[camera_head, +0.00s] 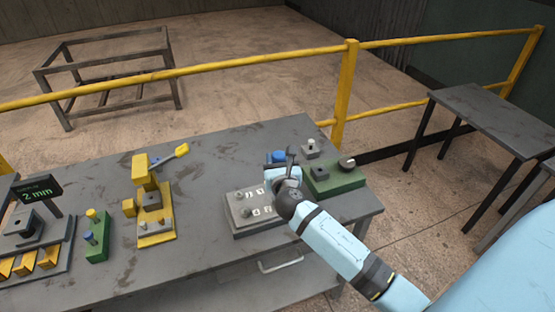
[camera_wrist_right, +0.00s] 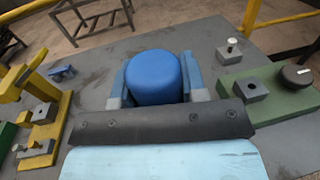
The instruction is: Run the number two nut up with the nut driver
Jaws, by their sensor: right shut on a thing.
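The nut driver shows as a round blue handle (camera_wrist_right: 154,76) between the fingers of my right gripper (camera_wrist_right: 155,88) in the right wrist view. In the head view, part of the blue handle (camera_head: 278,156) shows behind the gripper (camera_head: 283,170), which is shut on it. The driver's lower end is hidden. The gripper is over the back right part of a grey plate (camera_head: 243,226) with small studs or nuts and white number labels. I cannot make out the number two nut, or whether the driver touches it. My left gripper is out of view.
A green block (camera_head: 338,184) with a dark-capped knob stands close right of the plate, a small grey block (camera_head: 311,152) behind it. A yellow toggle fixture (camera_head: 155,238) and a "2 mm" sign (camera_head: 38,191) stand left. Bare bench lies between fixture and plate.

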